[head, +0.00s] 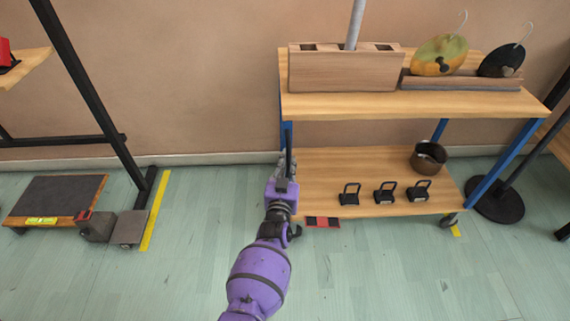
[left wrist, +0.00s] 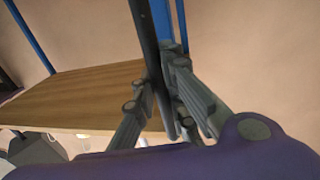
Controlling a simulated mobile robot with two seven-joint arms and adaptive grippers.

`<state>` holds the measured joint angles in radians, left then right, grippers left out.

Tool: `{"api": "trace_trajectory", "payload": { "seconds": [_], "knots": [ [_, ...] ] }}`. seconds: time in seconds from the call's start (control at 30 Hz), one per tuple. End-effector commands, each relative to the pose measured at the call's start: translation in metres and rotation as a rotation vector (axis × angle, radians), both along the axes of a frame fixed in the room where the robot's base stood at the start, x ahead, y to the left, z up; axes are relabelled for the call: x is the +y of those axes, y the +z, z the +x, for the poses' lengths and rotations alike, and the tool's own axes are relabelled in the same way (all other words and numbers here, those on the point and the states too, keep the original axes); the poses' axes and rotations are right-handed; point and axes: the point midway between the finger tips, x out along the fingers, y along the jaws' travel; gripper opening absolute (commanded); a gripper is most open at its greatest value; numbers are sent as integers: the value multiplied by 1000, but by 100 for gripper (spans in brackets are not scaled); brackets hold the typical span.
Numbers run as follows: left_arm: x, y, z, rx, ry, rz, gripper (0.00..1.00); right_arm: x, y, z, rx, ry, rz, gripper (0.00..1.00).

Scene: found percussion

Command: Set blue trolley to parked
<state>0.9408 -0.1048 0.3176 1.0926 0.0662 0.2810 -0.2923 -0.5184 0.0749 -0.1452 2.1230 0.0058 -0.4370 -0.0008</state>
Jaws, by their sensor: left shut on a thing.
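The blue trolley (head: 340,107) has blue legs and two wooden shelves and stands against the wall at centre right in the head view. Its lower shelf also shows in the left wrist view (left wrist: 75,95). My left gripper (head: 284,168) is at the trolley's left end, shut around a dark upright bar (left wrist: 150,45) beside a blue leg. The fingers (left wrist: 165,100) close on both sides of the bar in the left wrist view. A caster (head: 448,220) shows under the right front leg. My right gripper is out of view.
A wooden block (head: 345,72) and two discs stand on top; three small black items and a pot (head: 428,157) are below. A red and black piece (head: 322,222) lies on the floor. Yellow floor lines (head: 152,215) and a low platform (head: 55,196) are left. Front floor is clear.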

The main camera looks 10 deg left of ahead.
Motion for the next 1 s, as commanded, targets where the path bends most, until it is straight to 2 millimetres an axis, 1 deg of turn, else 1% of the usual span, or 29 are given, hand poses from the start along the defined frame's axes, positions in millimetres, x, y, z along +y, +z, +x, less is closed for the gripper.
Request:
{"api": "trace_trajectory", "payload": {
  "seconds": [0.03,0.27,0.3,0.43,0.47,0.7,0.8,0.87,0.97,1.0],
  "knots": [
    [-5,-2,-1,4,-6,-1,0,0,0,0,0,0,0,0],
    [-7,-1,-1,4,-9,-2,0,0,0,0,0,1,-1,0],
    [-7,-1,0,4,-9,-2,12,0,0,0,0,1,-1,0],
    [-7,-1,0,4,-9,-2,29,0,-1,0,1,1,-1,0],
    [-6,-1,0,4,-8,-2,31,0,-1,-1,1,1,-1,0],
    [-4,0,0,1,-5,-1,31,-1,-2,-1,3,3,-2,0],
    [-4,-1,-3,2,-4,-1,31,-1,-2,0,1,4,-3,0],
    [-4,-2,-8,2,-4,-1,31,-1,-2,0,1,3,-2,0],
    [-4,-1,-23,2,-4,-2,31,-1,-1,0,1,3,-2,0],
    [-4,-2,-31,3,-3,-2,31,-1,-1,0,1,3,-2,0]
  ]
}}
